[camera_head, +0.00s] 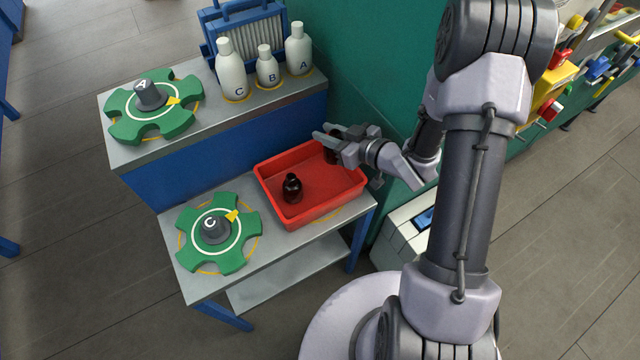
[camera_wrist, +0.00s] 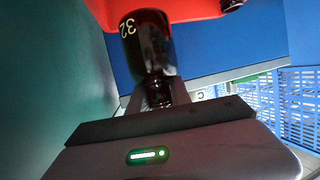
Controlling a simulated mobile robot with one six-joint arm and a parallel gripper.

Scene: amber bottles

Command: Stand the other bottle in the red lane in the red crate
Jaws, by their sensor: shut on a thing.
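My gripper (camera_head: 327,133) is shut on a dark amber bottle (camera_wrist: 148,45) marked "32", whose neck lies toward the jaws in the wrist view. In the head view only a little of this bottle (camera_head: 330,156) shows below the fingers, at the back right of the red crate (camera_head: 346,187). I cannot tell whether it touches the crate floor. Another dark bottle (camera_head: 291,188) stands upright in the crate's left part. A piece of a dark thing (camera_wrist: 231,5) shows at the top of the wrist view over the red crate (camera_wrist: 190,9).
Green star wheels marked A (camera_head: 150,97) and C (camera_head: 215,229) sit on the upper and lower grey shelves. White bottles A (camera_head: 299,50), B (camera_head: 267,68) and C (camera_head: 230,72) stand on the upper shelf by a blue rack (camera_head: 247,28). A green wall (camera_head: 352,85) rises close behind the crate.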

